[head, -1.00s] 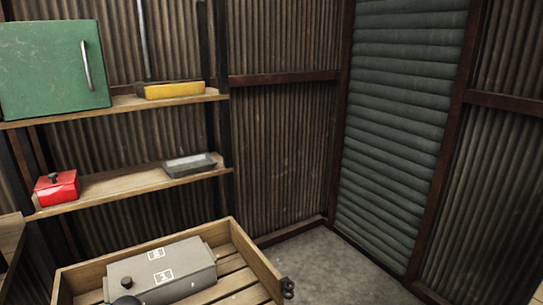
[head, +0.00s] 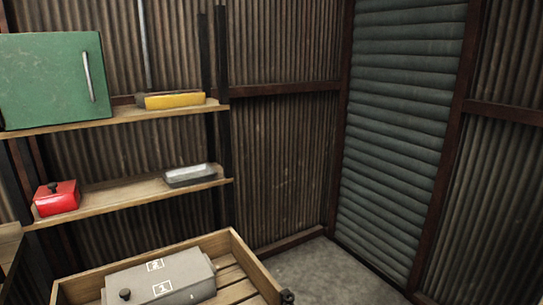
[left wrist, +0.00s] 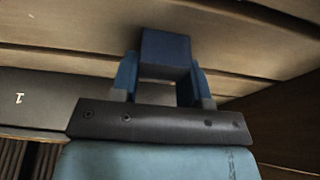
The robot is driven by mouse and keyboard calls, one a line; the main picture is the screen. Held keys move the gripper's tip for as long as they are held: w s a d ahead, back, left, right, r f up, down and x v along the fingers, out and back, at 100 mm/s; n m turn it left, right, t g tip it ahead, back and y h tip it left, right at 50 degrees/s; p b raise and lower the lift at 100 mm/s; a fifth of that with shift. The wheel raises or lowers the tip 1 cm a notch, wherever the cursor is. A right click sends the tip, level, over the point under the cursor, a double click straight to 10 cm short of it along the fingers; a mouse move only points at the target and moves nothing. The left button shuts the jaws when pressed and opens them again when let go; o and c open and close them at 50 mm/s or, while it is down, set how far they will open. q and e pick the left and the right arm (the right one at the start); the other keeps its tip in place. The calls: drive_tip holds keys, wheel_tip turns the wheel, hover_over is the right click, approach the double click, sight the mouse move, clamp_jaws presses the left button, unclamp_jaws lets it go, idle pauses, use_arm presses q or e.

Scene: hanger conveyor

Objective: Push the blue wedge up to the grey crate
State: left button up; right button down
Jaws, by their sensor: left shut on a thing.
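The blue wedge (left wrist: 165,52) shows in the left wrist view as a dark blue block between the two blue fingers of my left gripper (left wrist: 162,72). The gripper is shut on it, above or against wooden slats. A grey box with white marks (head: 160,278), which I take to be the grey crate, lies in a slatted wooden tray at the bottom of the head view. A grey surface with a white mark (left wrist: 30,98) at the left of the wrist view looks like the same box. It is apart from the wedge. My right gripper is in neither view.
The wooden tray (head: 262,270) has raised walls. Behind it, wooden shelves hold a green box (head: 50,82), a yellow item (head: 175,100), a red box (head: 57,198) and a grey pan (head: 190,175). Bare floor (head: 325,270) lies to the right.

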use_arm(q)
drive_tip(key=shift+w+a, duration=0.1)
drive_tip(key=shift+w, duration=0.05)
drive_tip(key=shift+w+a, duration=0.45)
drive_tip(key=shift+w, duration=0.25)
drive_tip(key=shift+w, duration=0.1)
drive_tip(key=o, duration=0.9)
drive_tip(key=shift+o, duration=0.2)
drive_tip(key=shift+r, duration=0.35)
drive_tip(key=p+v, duration=0.3)
drive_tip(key=v, duration=1)
drive_tip(key=shift+p, duration=0.35)
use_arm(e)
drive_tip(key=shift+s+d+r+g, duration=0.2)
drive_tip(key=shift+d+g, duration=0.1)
